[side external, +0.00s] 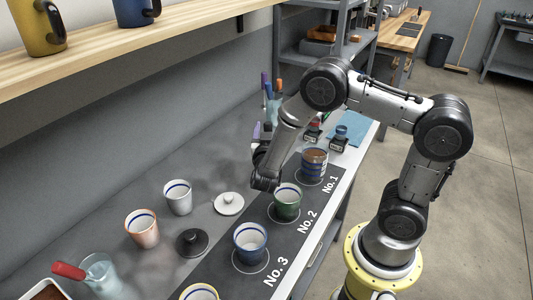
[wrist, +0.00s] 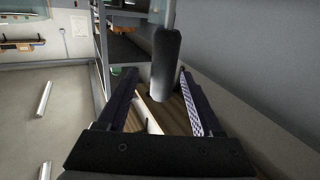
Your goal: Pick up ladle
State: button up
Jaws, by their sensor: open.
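I cannot make out a ladle for certain in either view. In the side view my gripper (side external: 262,130) is at the back of the bench, fingers pointing away towards a cluster of upright handles (side external: 277,87), purple and orange among them. In the wrist view my gripper (wrist: 158,75) is open, its two dark fingers spread. A thick dark grey handle-like piece (wrist: 166,55) stands upright in line with the gap between them. Whether it is the ladle's handle, and how far beyond the fingertips it is, I cannot tell.
A numbered black mat holds a brown-filled cup (side external: 314,166), a green cup (side external: 287,202) and a blue cup (side external: 250,242). More cups, lids and a glass (side external: 101,277) with a red-handled tool stand at left. A wooden shelf (side external: 130,45) with mugs runs above.

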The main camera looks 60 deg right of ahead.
notch_tip(320, 180, down, 4)
jog(key=shift+f, duration=0.2)
jog(key=x, duration=0.3)
grip_shut()
jog(key=shift+r, duration=0.1)
